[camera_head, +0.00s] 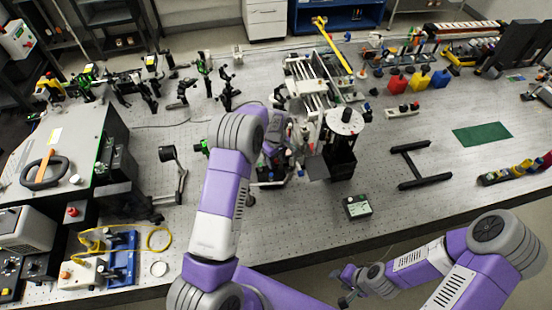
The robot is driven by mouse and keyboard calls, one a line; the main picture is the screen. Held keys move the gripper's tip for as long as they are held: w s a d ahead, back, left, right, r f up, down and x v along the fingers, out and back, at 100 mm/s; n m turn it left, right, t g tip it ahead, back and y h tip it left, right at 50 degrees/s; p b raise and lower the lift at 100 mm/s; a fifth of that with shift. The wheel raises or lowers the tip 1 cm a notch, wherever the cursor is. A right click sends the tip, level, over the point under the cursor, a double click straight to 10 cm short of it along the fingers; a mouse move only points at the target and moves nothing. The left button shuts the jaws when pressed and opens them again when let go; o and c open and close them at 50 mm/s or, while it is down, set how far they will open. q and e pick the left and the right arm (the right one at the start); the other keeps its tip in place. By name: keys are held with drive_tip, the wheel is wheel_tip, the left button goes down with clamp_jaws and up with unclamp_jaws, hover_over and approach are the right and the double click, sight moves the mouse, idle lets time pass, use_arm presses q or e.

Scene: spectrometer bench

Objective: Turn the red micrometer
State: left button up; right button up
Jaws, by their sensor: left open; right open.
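I cannot pick out the red micrometer for certain; the parts around my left gripper are small and partly covered by my arm. My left gripper (277,152) is open and reaches down over the optics beside the black-and-white stage assembly (341,154), left of it. Its fingertips are hard to make out, and I cannot tell whether they touch anything. The assembly carries a round white disk (344,122) on top. My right gripper (345,292) is open and empty at the lower edge of the view, in front of the bench, away from the optics.
A small dark green box (357,207) stands near the front edge. A black H-shaped frame (412,164) and a green mat (482,134) lie at right. The bench between the box and the frame is clear.

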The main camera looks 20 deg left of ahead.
use_arm(q)
clamp_jaws()
idle(0.5)
drive_tip(key=shift+f+m+b, duration=0.1)
drive_tip(key=shift+m+b, duration=0.8)
drive_tip(key=shift+m, duration=0.3)
drive_tip(key=m+b, duration=0.1)
drive_tip(key=m, duration=0.1)
drive_tip(key=shift+m, duration=0.3)
drive_tip(key=m+b, duration=0.2)
drive_tip(key=m, duration=0.3)
drive_tip(key=shift+m, duration=0.3)
